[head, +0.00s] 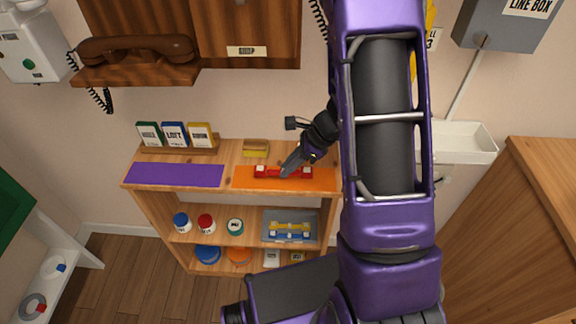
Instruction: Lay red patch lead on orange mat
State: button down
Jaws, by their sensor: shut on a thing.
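The red patch lead (266,171) is a short red piece with pale ends. It shows over the orange mat (323,181) on the right of the shelf top. My gripper (287,172) reaches down from the upper right and is shut on the red patch lead near its middle. The fingertips cover part of the lead. I cannot tell whether the lead touches the mat or hangs just above it. My purple arm hides the area right of the mat.
A purple mat (175,175) lies bare on the left of the shelf top. Several labelled cards stand in a wooden holder (178,150) behind it. A small yellow-topped block (256,147) is behind the orange mat. A grey tray (305,240) with yellow leads and several jars are on lower shelves.

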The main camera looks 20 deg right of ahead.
jog(key=shift+f+b, duration=0.6)
jog(key=shift+f, duration=0.3)
jog(key=c, duration=0.7)
grip_release()
jog(key=shift+c, duration=0.2)
jog(key=shift+r, duration=0.1)
jog(key=p+v, duration=0.3)
jog(key=v, duration=0.9)
